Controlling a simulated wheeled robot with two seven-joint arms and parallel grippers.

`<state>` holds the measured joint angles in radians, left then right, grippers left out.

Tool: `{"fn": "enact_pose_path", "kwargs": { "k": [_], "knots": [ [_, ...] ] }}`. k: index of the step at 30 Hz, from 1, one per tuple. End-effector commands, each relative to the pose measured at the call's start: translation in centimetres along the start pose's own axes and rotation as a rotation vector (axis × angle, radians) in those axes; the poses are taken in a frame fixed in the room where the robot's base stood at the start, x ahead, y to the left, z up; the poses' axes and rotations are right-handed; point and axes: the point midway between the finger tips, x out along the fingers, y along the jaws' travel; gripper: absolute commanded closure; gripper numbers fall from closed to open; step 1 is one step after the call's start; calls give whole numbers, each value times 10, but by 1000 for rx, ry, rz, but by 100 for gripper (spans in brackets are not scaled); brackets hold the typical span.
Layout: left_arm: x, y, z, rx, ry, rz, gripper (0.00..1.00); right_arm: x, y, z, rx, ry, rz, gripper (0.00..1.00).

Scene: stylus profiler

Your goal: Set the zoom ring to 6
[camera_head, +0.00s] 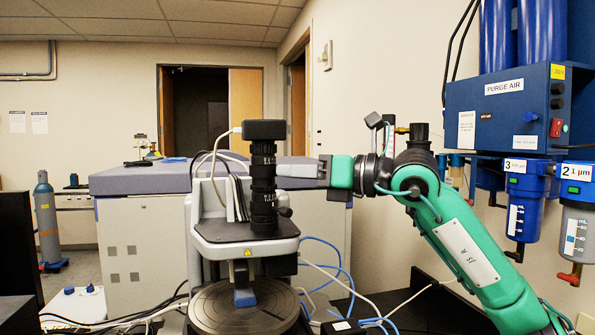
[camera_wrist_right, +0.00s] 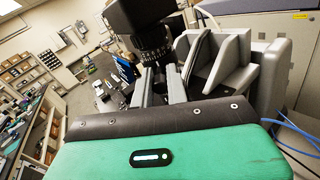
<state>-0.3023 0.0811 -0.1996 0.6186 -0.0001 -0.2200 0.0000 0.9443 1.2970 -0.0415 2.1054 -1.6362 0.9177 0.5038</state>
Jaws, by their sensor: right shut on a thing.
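The zoom ring (camera_head: 263,171) is a dark ribbed band on the black upright microscope tube, below the boxy camera head (camera_head: 264,130). My right gripper (camera_head: 280,170) reaches in from the right with its grey fingers at the tube at ring height. In the right wrist view the two fingers (camera_wrist_right: 162,85) lie on either side of the dark ribbed tube (camera_wrist_right: 156,57), shut on it. The ring's number marks are too small to read. My left gripper is not in view.
The stylus profiler's grey body (camera_head: 245,239) stands under the tube, above a round dark stage (camera_head: 244,308). Cables run behind the tube. A blue purge air unit (camera_head: 512,110) with filter bowls hangs on the right wall. A gas cylinder (camera_head: 46,220) stands at the far left.

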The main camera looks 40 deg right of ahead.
Motion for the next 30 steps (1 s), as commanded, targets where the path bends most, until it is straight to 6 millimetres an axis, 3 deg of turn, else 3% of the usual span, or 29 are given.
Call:
{"fn": "enact_pose_path", "kwargs": {
  "k": [6, 7, 9, 20, 30],
  "knots": [
    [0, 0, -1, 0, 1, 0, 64, 0, 1, 0, 0, 0, 3, 100],
    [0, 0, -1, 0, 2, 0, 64, 0, 1, 0, 0, 0, 3, 79],
    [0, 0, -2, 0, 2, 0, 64, 0, 1, 0, 0, 0, 3, 65],
    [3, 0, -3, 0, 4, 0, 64, -3, 0, -1, 0, 0, 2, 65],
    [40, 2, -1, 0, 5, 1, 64, -48, -2, -7, 0, 0, -2, 65]
  ]
}}
